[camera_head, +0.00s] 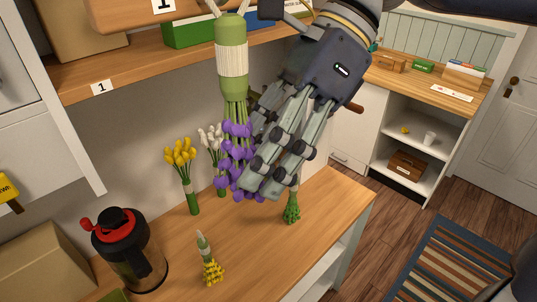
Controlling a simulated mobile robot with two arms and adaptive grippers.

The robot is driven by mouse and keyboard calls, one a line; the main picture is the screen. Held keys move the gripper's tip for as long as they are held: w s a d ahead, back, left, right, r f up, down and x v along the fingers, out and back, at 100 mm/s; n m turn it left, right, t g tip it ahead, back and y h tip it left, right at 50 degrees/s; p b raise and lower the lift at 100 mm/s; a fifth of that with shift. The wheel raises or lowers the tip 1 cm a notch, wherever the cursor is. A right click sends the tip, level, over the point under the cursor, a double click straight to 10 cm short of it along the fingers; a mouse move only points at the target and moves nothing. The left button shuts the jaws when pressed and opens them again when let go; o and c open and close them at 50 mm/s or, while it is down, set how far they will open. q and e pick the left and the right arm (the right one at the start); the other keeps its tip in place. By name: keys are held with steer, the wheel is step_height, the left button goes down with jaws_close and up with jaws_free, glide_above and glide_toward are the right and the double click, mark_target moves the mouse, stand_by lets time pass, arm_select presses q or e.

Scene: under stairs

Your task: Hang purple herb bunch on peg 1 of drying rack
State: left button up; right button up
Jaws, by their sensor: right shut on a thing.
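The purple herb bunch (235,150) hangs upside down in the upper middle of the head view. Its green stems (231,32) with a white wrap are at the top and its purple flowers at the bottom. Pale string runs up from the stems out of the picture. My right gripper (258,180) reaches down from the top right, its fingers shut on the bunch around the flowers. A wooden rack piece (125,12) with a label "1" is at the top left edge; its peg cannot be made out. My left gripper is out of view.
Yellow flowers (180,155), white flowers (211,140), a green bunch (291,207) and a small yellow bunch (209,262) are at the wooden counter (255,245). A dark red-topped jug (130,250) stands left. A shelf (100,75) runs above.

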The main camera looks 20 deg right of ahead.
steer(key=shift+s+d+f, duration=0.1)
steer(key=shift+f, duration=0.4)
steer(key=o, duration=1.5)
steer(key=shift+c, duration=0.2)
steer(key=shift+o, duration=0.6)
steer(key=shift+r, duration=0.15)
steer(key=shift+o, duration=0.5)
steer(key=o, duration=0.4)
steer(key=shift+r, duration=0.1)
steer(key=shift+r, duration=0.2)
